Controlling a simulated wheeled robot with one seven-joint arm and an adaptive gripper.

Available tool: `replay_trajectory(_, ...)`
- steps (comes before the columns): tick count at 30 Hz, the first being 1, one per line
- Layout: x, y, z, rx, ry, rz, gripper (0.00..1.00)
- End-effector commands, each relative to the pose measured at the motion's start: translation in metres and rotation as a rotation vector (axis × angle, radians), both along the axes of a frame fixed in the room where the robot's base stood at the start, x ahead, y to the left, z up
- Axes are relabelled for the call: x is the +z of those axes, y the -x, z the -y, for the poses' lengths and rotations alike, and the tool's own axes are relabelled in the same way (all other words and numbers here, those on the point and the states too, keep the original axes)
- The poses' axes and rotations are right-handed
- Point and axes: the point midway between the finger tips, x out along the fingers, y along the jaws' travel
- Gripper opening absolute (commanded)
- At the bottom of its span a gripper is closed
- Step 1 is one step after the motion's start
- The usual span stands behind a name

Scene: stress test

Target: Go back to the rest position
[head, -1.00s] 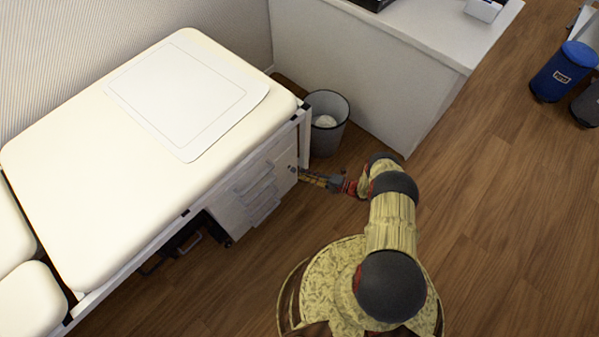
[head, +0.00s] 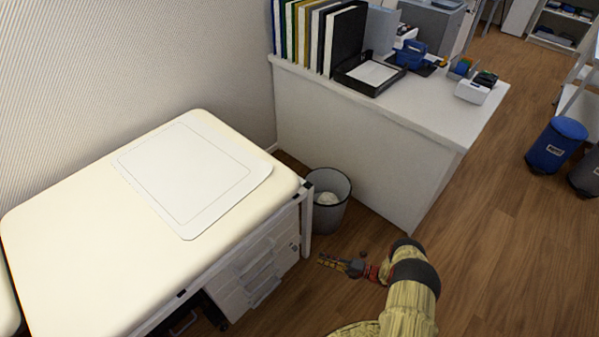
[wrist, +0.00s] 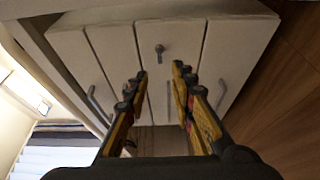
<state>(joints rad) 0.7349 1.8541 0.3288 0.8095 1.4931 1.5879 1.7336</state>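My gripper (head: 330,261) is held over the wood floor, to the right of the white drawer cabinet (head: 277,266) under the exam couch. In the wrist view, my gripper (wrist: 162,88) has its two yellow and black fingers spread apart with nothing between them. The drawer fronts (wrist: 225,60) with grey handles fill the view beyond the fingers, and a small lock with a key (wrist: 160,50) shows between the fingertips. The gripper looks apart from the cabinet. The drawers appear shut.
The cream exam couch (head: 75,260) with a white sheet (head: 190,170) is at left. A grey waste bin (head: 328,208) stands between the couch and the white desk (head: 340,125). A blue bin (head: 555,147) stands far right. The floor (head: 480,250) at right is clear.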

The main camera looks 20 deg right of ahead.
Motion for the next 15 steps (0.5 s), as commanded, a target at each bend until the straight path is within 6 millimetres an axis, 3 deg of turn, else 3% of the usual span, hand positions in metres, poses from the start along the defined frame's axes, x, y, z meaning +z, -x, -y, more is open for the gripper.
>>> replay_trajectory(6, 0.000, 0.000, 0.000, 0.000, 0.018, 0.024, 0.25)
replay_trajectory(11, -0.010, 0.003, -0.003, 0.018, 0.141, 0.124, 0.25)
replay_trajectory(15, -0.032, 0.037, -0.027, 0.112, 0.265, 0.206, 0.25)
